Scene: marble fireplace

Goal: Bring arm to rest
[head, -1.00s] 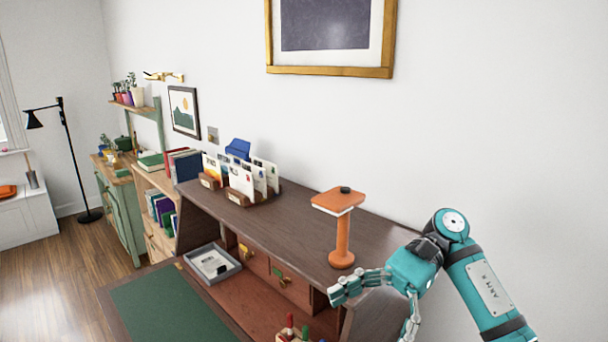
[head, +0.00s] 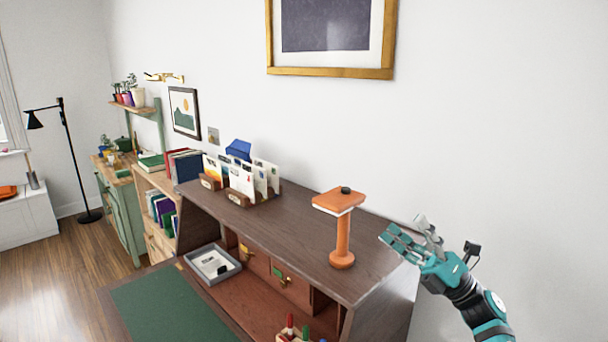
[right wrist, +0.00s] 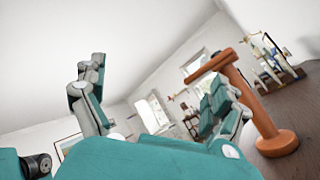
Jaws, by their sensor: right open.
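My right gripper (head: 412,238) is open and empty at the right end of the dark desk top (head: 285,235), in the head view. Its fingers point up and to the left, toward an orange lamp (head: 342,240) that stands upright on the desk. A gap shows between the fingers and the lamp. In the right wrist view the fingers of the right gripper (right wrist: 155,105) are spread, and the lamp (right wrist: 268,125) stands just beyond the right-hand finger. My left gripper is in neither view.
Letter holders with envelopes (head: 243,180) stand on the desk's far part. Below are a grey tray (head: 212,262), small drawers and a green writing surface (head: 175,310). A framed picture (head: 330,72) hangs above. The white wall right of the desk is bare.

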